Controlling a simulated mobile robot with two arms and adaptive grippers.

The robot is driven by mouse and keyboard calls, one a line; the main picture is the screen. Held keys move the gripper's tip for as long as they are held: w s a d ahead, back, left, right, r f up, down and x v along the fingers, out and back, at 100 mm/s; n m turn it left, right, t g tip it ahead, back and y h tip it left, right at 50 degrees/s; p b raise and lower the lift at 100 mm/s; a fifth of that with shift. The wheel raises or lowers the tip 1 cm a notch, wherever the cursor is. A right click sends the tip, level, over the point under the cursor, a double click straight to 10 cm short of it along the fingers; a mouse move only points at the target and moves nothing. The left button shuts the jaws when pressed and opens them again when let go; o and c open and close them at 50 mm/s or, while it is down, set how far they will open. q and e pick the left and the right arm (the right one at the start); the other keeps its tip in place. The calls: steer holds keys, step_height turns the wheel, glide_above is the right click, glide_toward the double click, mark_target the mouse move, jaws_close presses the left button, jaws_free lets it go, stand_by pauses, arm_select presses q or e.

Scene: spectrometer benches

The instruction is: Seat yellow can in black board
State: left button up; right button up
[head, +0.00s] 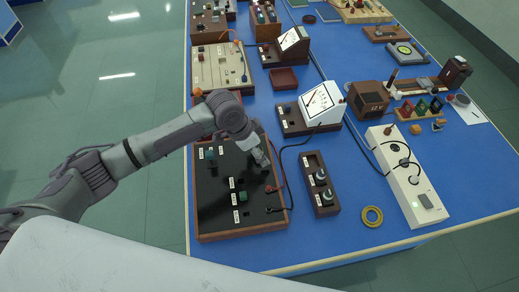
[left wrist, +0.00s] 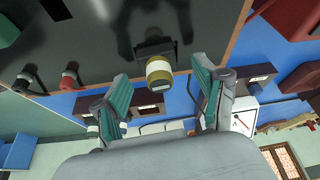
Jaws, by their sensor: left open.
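The black board (head: 215,215), with a brown wooden rim, lies on the near left of the blue bench. My left gripper (head: 261,160) is over its right side, near the edge. In the left wrist view the board's dark surface (left wrist: 100,40) fills the top. The yellow can (left wrist: 158,78), with a pale band, stands against a small dark square holder (left wrist: 155,48) on the board. My left gripper (left wrist: 161,75) is open, its green-padded fingers on either side of the can with gaps. In the head view the can is hidden by the gripper. My right gripper is not in view.
A dark double-knob box (head: 320,185) stands right of the board, with a white-faced meter (head: 322,102) behind it. Black and red cables run close to the board's right edge. A yellow ring (head: 372,216) and a white power strip (head: 405,175) lie further right.

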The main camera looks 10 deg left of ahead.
arm_select(q)
steer(key=v, duration=1.1)
steer(key=shift+r, duration=0.2)
steer(key=shift+s, duration=0.1)
